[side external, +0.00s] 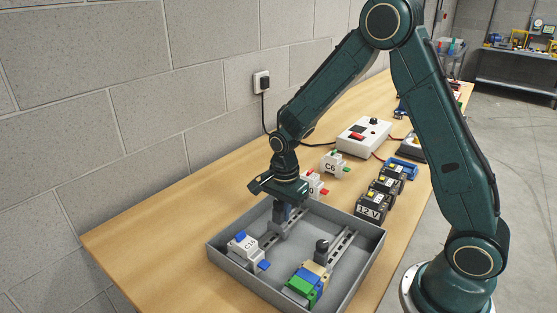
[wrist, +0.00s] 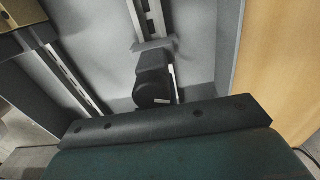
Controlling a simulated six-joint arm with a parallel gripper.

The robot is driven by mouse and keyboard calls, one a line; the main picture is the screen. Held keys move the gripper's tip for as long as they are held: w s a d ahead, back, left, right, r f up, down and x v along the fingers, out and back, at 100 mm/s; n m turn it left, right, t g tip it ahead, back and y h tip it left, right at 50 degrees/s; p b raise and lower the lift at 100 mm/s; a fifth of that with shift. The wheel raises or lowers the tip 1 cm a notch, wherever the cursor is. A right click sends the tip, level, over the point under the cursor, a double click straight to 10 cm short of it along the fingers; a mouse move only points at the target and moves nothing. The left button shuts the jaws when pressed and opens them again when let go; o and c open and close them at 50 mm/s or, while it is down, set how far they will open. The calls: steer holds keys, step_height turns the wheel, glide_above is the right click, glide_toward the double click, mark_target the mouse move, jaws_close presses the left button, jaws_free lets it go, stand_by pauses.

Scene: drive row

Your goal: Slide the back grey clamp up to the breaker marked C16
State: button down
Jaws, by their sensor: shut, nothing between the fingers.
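The breaker marked C16 (side external: 242,248), white with blue parts, sits towards the near end of the back rail (side external: 296,222) in the grey tray; its last character is hard to read. My gripper (side external: 281,217) is shut and points down over this rail, beyond the breaker, with a gap between them. A grey clamp (side external: 277,230) seems to sit on the rail right at the fingertips. In the wrist view, the dark fingers (wrist: 155,78) are together, with the grey clamp (wrist: 153,45) across the rail just past their tips. Whether they touch it, I cannot tell.
The tray wall (side external: 225,268) surrounds both rails. The front rail (side external: 342,247) carries green, blue and beige blocks (side external: 308,281) and a dark-topped piece (side external: 321,249). Beyond the tray stand white breakers (side external: 335,165), black 12 V units (side external: 374,205) and a white supply box (side external: 364,137).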

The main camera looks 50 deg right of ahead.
steer(key=shift+a, duration=4.55)
steer(key=shift+d, duration=0.6)
steer(key=shift+r, duration=0.1)
step_height(320, 180, up, 10)
stand_by(0.6)
steer(key=s+d+r+n+t, duration=0.2)
steer(key=s+r+n, duration=0.4)
steer(key=s+n, duration=0.3)
steer(key=s+d+r+n+t, duration=0.3)
steer(key=s+r+n, duration=0.3)
steer(key=s+n, duration=0.3)
steer(key=s+d, duration=0.1)
steer(key=s, duration=0.2)
steer(key=shift+s+r+t, duration=0.3)
steer(key=shift+s+r, duration=0.05)
